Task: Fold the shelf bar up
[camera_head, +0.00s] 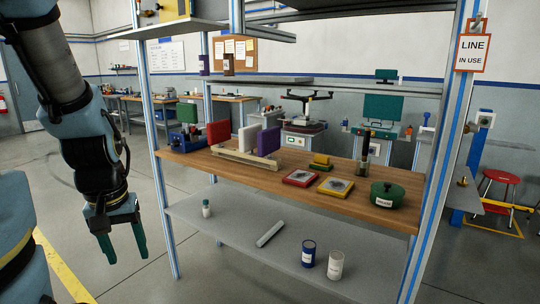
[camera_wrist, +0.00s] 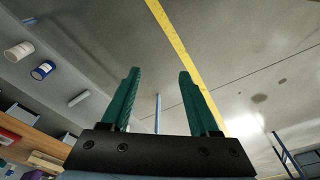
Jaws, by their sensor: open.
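A tall shelf unit with blue-striped posts (camera_head: 160,190) stands in front of me. It has a wooden middle shelf (camera_head: 350,195) and a grey lower shelf (camera_head: 230,255). I cannot tell for sure which part is the shelf bar. A pale rail (camera_head: 247,159) lies on the wooden shelf under red, white and purple panels. A grey rod (camera_head: 270,234) lies on the lower shelf. My gripper (camera_head: 124,252) hangs left of the unit, pointing down, open and empty. In the wrist view its green fingers (camera_wrist: 159,72) are spread over bare floor.
A blue can (camera_head: 308,254) and a white can (camera_head: 335,264) stand on the lower shelf. A sign (camera_head: 472,53) hangs on the right post. The left floor is clear.

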